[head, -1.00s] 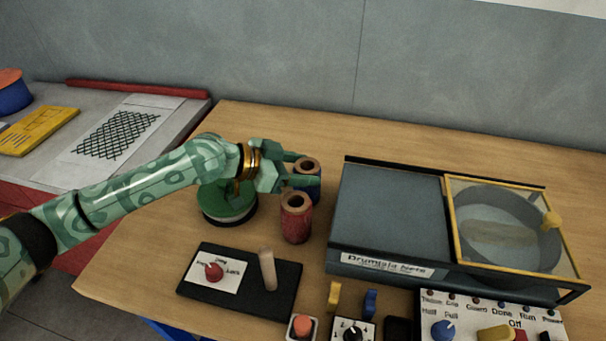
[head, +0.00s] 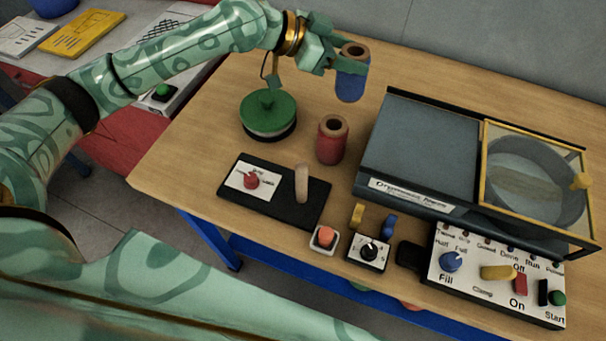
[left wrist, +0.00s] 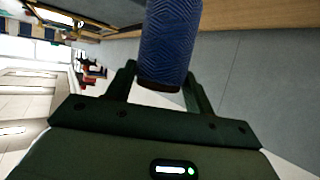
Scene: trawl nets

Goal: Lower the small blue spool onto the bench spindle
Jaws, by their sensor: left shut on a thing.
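The small blue spool (head: 351,87), with a brown core and hollow top, is held roughly upright in my left gripper (head: 340,61), clear above the bench. In the left wrist view the blue wound spool (left wrist: 170,42) sits between the two dark fingers. The bench spindle (head: 301,184) is an upright pale wooden peg on a black base plate (head: 283,208), bare, nearer to me and left of the held spool. My right gripper is not in view.
A red spool (head: 332,140) stands behind and right of the spindle. A green round-topped tin (head: 268,113) stands at the left. A grey machine (head: 420,140) with a yellow-framed lid fills the right. A control panel (head: 495,275) and small knobs lie along the front edge.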

